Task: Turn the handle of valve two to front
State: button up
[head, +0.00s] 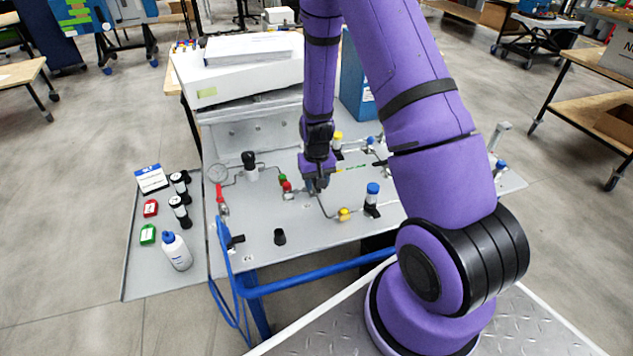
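My gripper (318,184) is above the middle of the grey panel (270,215), pointing down. Its fingertips are small and dark, and I cannot tell whether they are open, shut or touching anything. Just left of it is a small fitting with a red knob (286,187) and a green knob (283,178). A red lever handle (220,196) stands near the panel's left edge. A yellow knob (344,214) is to the front right of my gripper. I cannot read which one is valve two. Parts directly under the gripper are hidden.
Thin tubes cross the surface. A white bottle (176,250) stands on the left side shelf (140,275). My arm hides the panel's right part.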

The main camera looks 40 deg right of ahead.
notch_tip(320, 180, up, 10)
jog(key=shift+r, duration=0.2)
dwell(0.3)
